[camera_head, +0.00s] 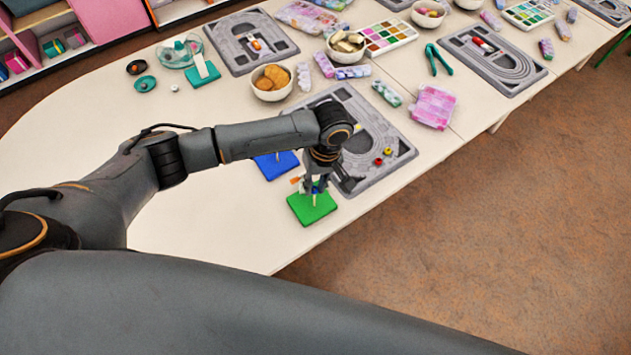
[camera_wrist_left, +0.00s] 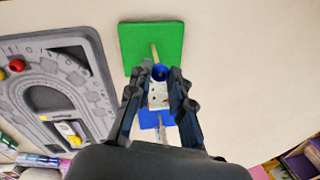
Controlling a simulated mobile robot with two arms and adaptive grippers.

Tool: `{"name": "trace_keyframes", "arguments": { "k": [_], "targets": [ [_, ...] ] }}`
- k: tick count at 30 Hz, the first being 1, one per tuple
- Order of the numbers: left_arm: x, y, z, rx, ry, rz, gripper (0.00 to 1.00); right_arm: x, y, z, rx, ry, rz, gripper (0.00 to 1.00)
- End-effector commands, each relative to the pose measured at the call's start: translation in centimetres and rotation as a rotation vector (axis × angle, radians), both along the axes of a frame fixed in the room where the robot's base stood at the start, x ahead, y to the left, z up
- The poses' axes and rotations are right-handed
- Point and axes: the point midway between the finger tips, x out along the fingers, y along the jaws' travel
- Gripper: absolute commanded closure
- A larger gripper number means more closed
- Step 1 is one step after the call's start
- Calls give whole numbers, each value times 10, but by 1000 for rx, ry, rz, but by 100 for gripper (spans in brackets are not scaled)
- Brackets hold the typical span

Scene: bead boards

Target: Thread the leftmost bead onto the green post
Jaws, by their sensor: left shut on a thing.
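My left gripper (camera_head: 316,188) is low over the green board (camera_head: 311,210), close to its pale post (camera_head: 315,200). In the left wrist view, the gripper (camera_wrist_left: 160,74) is shut on a small blue bead (camera_wrist_left: 160,71) between its fingertips. The green board (camera_wrist_left: 170,38) and post (camera_wrist_left: 154,51) lie just beyond the bead. The bead overlaps the post's end in this view; I cannot tell whether it is around the post. A red bead (camera_head: 379,161) and a yellow bead (camera_head: 388,151) sit on the grey track board (camera_head: 395,165). My right gripper is out of view.
A blue board (camera_head: 270,165) with a post is behind the green one. The grey track board lies right of the gripper. A bowl of cookies (camera_head: 271,80) stands farther back. The table is clear left of the green board; its front edge is close.

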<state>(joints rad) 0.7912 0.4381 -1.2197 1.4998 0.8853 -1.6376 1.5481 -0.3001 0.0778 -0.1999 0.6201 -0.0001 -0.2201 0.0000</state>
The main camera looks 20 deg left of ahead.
Motion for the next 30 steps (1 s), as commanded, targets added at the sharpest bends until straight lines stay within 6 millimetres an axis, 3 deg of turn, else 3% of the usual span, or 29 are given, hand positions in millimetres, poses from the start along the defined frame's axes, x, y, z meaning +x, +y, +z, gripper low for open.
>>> {"name": "trace_keyframes", "arguments": {
  "k": [14, 15, 19, 30],
  "targets": [
    [0, 0, -8, -1, 1, -1, 92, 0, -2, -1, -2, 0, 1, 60],
    [0, 0, -7, -1, 1, -1, 78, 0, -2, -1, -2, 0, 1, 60],
    [0, 0, -7, -1, 1, -1, 53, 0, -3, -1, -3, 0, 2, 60],
    [0, -1, -3, -1, -1, 0, 53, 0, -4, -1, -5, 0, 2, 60]
  ]
}}
